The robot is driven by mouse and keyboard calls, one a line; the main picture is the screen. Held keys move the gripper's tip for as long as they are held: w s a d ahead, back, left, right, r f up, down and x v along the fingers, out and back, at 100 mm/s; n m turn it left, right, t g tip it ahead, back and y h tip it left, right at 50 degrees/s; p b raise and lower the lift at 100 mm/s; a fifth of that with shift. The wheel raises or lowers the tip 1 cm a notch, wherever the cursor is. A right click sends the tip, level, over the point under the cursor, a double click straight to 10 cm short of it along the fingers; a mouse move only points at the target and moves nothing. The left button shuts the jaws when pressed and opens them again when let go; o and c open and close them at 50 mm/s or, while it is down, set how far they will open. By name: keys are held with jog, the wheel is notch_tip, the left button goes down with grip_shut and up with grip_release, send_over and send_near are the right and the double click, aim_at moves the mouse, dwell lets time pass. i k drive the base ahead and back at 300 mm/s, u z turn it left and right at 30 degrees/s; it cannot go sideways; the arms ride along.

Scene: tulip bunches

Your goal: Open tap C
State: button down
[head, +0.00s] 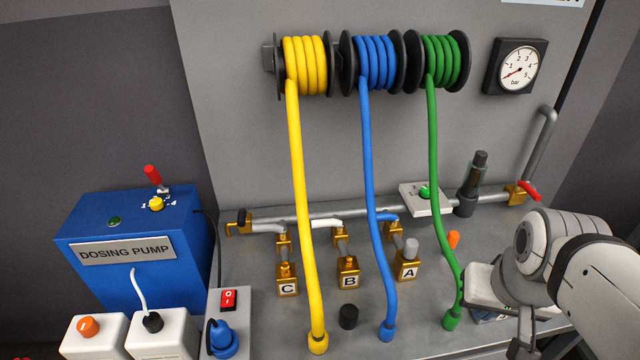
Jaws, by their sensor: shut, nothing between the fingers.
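Tap C is the brass block (288,281) with a white "C" label, on the grey bench left of the yellow hose (305,210). A brass fitting (283,239) stands behind it with a short grey pipe between. I cannot clearly tell its handle position. Tap B (348,274) and tap A (407,266) stand to its right. My gripper (516,345) is at the lower right, partly cut off by the frame edge and far from tap C. It is shut and empty.
Yellow, blue (372,200) and green (435,180) hoses hang in front of the pipework. A blue dosing pump (135,285) and a red switch (228,299) stand left. A black cap (348,317) sits before tap B. A gauge (516,67) hangs upper right.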

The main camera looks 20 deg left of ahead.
aim_at(268, 227)
jog(key=z, duration=0.2)
jog(key=k, duration=1.65)
jog(key=u, duration=0.9)
jog(key=i, duration=1.65)
jog(key=u, duration=0.05)
